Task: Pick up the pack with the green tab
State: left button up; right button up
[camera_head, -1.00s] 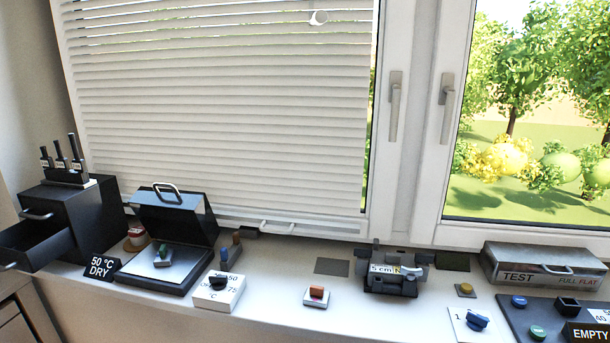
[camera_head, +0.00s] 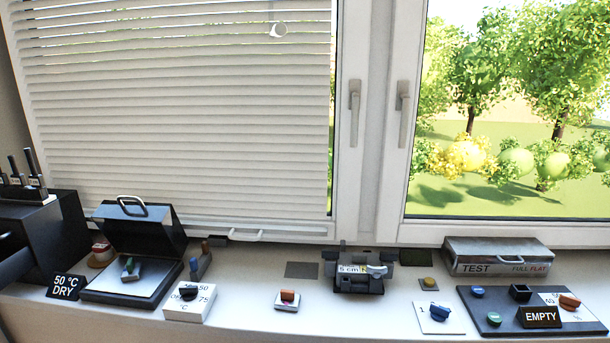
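A small pack with a green tab (camera_head: 130,266) lies on the light plate of an open black box (camera_head: 150,296), whose lid is tilted up at the back. The pack is small in the picture, so its finer details cannot be told. Neither of my grippers is in view.
A "50 °C DRY" sign (camera_head: 66,286) stands left of the open box, and a white dial block (camera_head: 189,302) is to its right.

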aim_at(132, 272)
jog(key=u, duration=1.4)
